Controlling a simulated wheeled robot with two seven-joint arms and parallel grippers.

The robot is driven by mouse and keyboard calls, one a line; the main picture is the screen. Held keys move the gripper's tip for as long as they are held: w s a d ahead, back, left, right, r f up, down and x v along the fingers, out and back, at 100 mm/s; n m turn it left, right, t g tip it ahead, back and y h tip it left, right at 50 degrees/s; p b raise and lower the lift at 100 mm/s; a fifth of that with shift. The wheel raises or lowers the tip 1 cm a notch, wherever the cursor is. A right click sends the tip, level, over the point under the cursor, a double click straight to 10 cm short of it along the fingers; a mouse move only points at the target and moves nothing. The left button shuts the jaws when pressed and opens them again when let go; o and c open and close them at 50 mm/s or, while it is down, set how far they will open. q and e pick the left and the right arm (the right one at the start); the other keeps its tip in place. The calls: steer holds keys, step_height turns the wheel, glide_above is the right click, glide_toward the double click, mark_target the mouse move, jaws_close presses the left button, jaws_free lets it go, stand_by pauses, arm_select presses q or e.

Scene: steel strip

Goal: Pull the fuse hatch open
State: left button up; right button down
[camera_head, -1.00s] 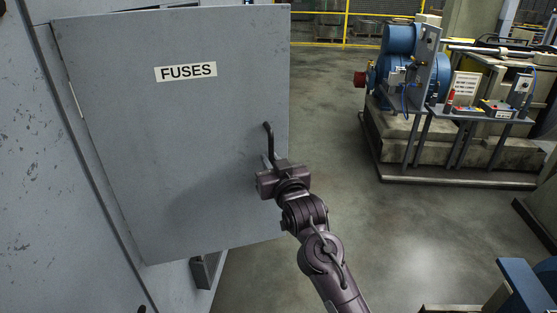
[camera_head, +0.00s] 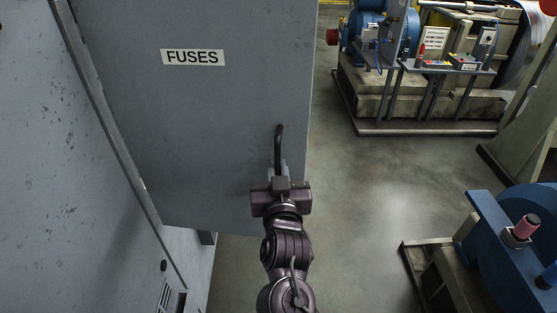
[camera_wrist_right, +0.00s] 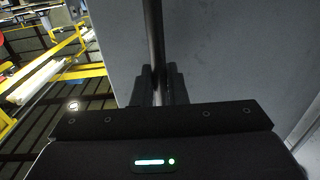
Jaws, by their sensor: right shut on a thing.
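The fuse hatch (camera_head: 200,130) is a grey metal door with a white FUSES label (camera_head: 193,57), standing swung out from the grey cabinet (camera_head: 90,190) on the left. A dark bar handle (camera_head: 279,145) runs vertically near its free edge. My right gripper (camera_head: 279,174) is shut on the lower part of the handle. In the right wrist view the handle (camera_wrist_right: 154,45) passes between the two fingers (camera_wrist_right: 155,85), with the hatch's grey face (camera_wrist_right: 230,50) behind. My left gripper is not in view.
A blue motor unit (camera_head: 370,30) on a concrete base stands at the back right. Blue machinery (camera_head: 510,230) with a pink-topped knob stands at the front right. Open concrete floor (camera_head: 370,200) lies between the hatch and these machines.

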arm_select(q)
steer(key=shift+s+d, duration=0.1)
arm_select(e)
steer(key=shift+s, duration=0.1)
steer(key=c, duration=1.6)
jaws_free()
steer(key=shift+a, duration=0.1)
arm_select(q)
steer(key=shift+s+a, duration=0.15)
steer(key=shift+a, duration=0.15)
arm_select(e)
steer(key=shift+o, duration=0.3)
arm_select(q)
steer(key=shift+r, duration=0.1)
arm_select(e)
steer(key=shift+s, duration=0.1)
